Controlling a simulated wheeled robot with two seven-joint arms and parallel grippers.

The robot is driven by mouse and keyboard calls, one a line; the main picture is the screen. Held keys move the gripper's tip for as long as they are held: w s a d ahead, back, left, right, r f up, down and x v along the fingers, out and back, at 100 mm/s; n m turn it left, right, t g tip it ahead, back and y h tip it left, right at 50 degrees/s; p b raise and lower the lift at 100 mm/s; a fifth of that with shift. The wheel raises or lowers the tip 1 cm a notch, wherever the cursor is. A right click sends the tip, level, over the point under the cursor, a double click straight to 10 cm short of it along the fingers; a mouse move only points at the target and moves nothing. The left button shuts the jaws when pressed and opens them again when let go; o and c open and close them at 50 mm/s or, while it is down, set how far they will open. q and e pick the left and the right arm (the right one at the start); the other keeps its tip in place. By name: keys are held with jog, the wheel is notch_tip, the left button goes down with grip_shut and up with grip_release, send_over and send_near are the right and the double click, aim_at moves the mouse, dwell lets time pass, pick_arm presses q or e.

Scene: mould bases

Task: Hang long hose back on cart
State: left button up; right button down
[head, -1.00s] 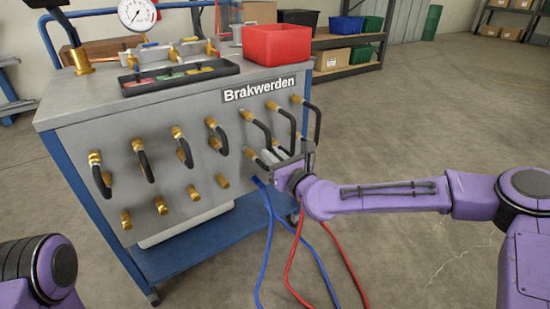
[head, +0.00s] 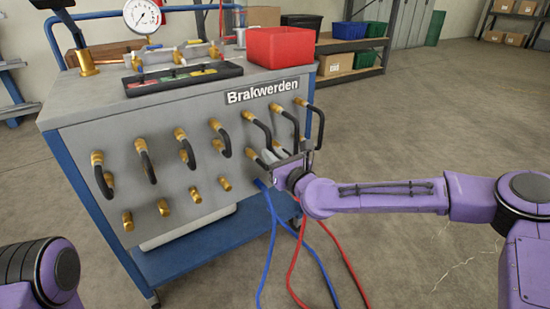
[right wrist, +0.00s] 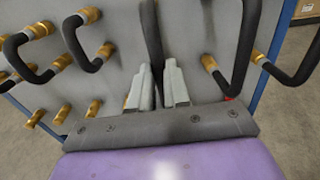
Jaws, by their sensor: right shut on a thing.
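The grey cart (head: 75,140), labelled "Brakwerden", has rows of brass fittings (head: 194,194) on its front panel. Several short black hoses hang there in loops. My right gripper (head: 268,158) is at the right part of the panel, by the lower fittings. In the right wrist view its two pale fingers (right wrist: 158,88) are close together, shut on a black hose (right wrist: 153,40) that runs down between them. The hose's lower end is hidden behind the gripper. My left gripper is out of view; only part of my left arm shows at bottom left.
Blue hoses (head: 269,245) and red hoses (head: 296,258) trail from the cart to the floor below my right arm. A red bin (head: 278,48), a black tray (head: 183,79) and a gauge (head: 141,15) are on top. Floor to the right is clear.

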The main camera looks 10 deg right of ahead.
jog(key=shift+w+r, duration=0.1)
jog(key=shift+w, duration=0.05)
jog(key=c, duration=0.6)
grip_release()
jog(key=shift+a, duration=0.1)
jog(key=v, duration=0.7)
dwell(0.4)
